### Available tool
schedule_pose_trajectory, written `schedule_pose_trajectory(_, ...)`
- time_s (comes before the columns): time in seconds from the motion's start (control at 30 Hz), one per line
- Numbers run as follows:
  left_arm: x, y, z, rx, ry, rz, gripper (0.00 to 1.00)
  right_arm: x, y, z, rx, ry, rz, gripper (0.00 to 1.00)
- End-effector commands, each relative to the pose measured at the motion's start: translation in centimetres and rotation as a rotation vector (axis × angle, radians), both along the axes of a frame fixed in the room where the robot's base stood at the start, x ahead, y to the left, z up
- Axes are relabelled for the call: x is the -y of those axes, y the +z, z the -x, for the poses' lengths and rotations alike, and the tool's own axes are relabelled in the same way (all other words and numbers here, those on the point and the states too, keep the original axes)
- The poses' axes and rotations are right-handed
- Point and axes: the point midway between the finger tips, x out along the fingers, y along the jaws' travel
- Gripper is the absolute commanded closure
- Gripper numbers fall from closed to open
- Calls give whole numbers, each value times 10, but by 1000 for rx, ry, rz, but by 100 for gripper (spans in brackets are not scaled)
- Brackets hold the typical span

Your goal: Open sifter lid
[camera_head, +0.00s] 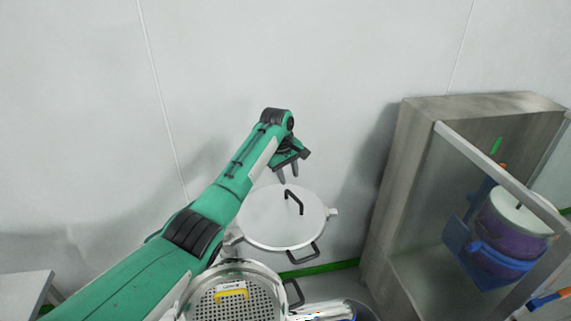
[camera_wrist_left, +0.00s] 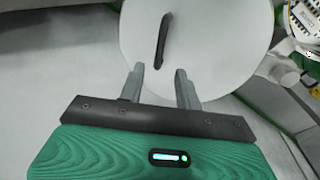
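The sifter lid (camera_head: 265,222) is a round white disc with a black bar handle (camera_head: 293,200) on top. My left gripper (camera_head: 288,178) is above the far edge of the lid. In the left wrist view the lid (camera_wrist_left: 215,45) fills the top, and its black handle (camera_wrist_left: 163,42) stands beyond the fingertips. The two fingers of my left gripper (camera_wrist_left: 158,75) are spread, with nothing between them. My right gripper is in neither view.
A grey cabinet (camera_head: 385,190) stands on the right, with a purple container (camera_head: 505,238) in a blue holder. A white wall is behind. A small table (camera_head: 22,290) is at lower left.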

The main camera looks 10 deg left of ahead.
Motion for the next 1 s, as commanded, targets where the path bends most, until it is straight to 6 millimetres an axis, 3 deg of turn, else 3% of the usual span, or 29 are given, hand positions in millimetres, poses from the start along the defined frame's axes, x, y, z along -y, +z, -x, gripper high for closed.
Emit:
schedule_pose_trajectory(0.13, -5, 27, 4, 4, 1, -1, 66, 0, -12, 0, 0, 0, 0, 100)
schedule_pose_trajectory(0.3, -7, 48, 6, 1, 0, 0, 66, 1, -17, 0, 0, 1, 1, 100)
schedule_pose_trajectory(0.73, -8, 56, 7, 0, 0, 0, 66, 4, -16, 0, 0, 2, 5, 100)
schedule_pose_trajectory(0.87, -8, 69, 7, 0, 0, 0, 66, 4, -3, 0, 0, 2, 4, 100)
schedule_pose_trajectory(1.0, -8, 98, 7, 0, 0, 0, 66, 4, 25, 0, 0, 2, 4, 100)
